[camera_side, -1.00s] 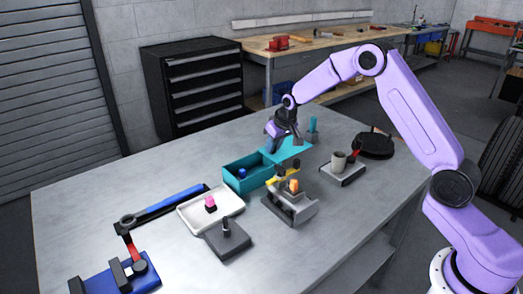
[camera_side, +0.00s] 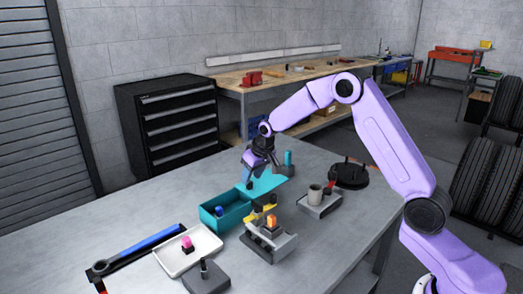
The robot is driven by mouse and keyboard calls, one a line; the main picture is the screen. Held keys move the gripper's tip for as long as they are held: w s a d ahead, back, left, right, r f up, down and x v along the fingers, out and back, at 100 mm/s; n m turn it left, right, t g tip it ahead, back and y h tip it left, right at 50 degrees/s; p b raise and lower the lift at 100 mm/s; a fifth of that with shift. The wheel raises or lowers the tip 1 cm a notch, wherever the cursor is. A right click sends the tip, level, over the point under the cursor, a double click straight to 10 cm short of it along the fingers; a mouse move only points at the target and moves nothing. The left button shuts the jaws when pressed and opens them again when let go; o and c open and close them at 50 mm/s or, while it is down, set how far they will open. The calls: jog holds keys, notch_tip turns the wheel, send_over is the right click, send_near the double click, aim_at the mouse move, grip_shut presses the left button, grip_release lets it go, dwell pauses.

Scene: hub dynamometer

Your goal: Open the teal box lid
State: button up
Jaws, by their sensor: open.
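The teal box (camera_side: 212,222) stands on the grey table with its top uncovered, and a small blue item (camera_side: 218,211) shows inside it. Its teal lid (camera_side: 268,186) is swung open and leans out away from the box on the far right side. My gripper (camera_side: 249,182) is open, pointing down at the lid's left part, close above or beside it. I cannot tell whether the fingers touch the lid. The gripper hides part of the lid and its edge.
A grey fixture with yellow and orange parts (camera_side: 270,240) stands just in front of the box. A white tray (camera_side: 205,256) with a pink piece lies front left. A grey block with a cup (camera_side: 315,195) and a black round base (camera_side: 348,175) stand right.

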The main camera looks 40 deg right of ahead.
jog(key=v, duration=1.4)
jog(key=shift+r, duration=0.2)
jog(key=s+a+f+n+g+y, duration=0.1)
jog(key=s+a+n, duration=0.2)
jog(key=s+a, duration=0.45)
jog(key=s+a+f+n+g, duration=0.1)
jog(key=s+a+n, duration=0.25)
jog(key=s, duration=0.65)
jog(key=s+d+f+n+g, duration=0.1)
jog(key=s+n, duration=0.2)
jog(key=s, duration=0.8)
jog(key=s+d+f+n+g, duration=0.1)
jog(key=s+f+n, duration=0.1)
jog(key=s, duration=1)
jog(key=shift+f+n+h, duration=0.3)
jog(key=shift+f+n, duration=0.05)
jog(key=shift+n, duration=0.2)
